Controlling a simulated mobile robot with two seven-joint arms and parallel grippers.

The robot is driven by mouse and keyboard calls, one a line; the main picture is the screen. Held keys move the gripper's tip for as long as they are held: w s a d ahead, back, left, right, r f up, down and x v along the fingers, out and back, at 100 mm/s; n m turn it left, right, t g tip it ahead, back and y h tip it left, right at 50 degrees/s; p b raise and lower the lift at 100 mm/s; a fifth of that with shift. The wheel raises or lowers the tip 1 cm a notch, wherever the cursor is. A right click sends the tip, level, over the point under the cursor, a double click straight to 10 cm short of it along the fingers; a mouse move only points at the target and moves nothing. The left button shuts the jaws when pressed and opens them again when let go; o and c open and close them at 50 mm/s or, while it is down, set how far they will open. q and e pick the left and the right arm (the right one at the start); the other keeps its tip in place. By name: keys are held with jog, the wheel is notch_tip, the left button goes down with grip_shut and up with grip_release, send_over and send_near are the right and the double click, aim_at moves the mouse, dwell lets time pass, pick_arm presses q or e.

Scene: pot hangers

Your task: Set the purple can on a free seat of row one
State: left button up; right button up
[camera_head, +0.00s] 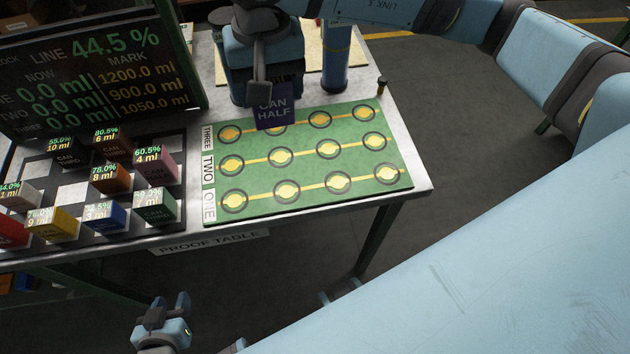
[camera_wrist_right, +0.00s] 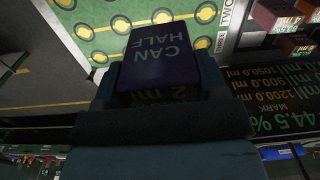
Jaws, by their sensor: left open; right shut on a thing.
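The purple can (camera_head: 274,113), a box shape marked "CAN HALF", is held in my right gripper (camera_head: 268,88) over the back edge of the green mat (camera_head: 310,205). The can also shows in the right wrist view (camera_wrist_right: 162,52), between the fingers. Row one is the front row of the mat, by the "ONE" label (camera_head: 208,207). Its ringed seats, such as the leftmost (camera_head: 233,201) and rightmost (camera_head: 387,174), are all empty. The can partly covers the back row. My left gripper (camera_head: 168,308) is open and empty, low in front of the table.
A checkered board (camera_head: 84,187) with several coloured cans stands left of the mat. A dark display board (camera_head: 90,70) stands behind it. A blue cylinder (camera_head: 335,60) and a small dark peg (camera_head: 381,87) stand behind the mat. The mat's front and middle are clear.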

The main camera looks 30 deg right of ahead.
jog(key=shift+s+a+r, duration=0.1)
jog(key=shift+s+a, duration=0.05)
jog(key=shift+s, duration=0.35)
jog(key=shift+s+a+r, duration=0.1)
jog(key=shift+s, duration=0.35)
jog(key=shift+m, duration=0.3)
jog(key=f, duration=1.9)
jog(key=shift+s+a+f+b, duration=0.1)
jog(key=shift+s+f+b, duration=0.25)
jog(key=shift+b, duration=0.05)
jog(key=shift+f+b, duration=0.3)
jog(key=shift+b, duration=0.1)
jog(key=o, duration=1.1)
jog(key=shift+r, duration=0.15)
jog(key=shift+r+p, duration=0.1)
jog(key=shift+p, duration=0.2)
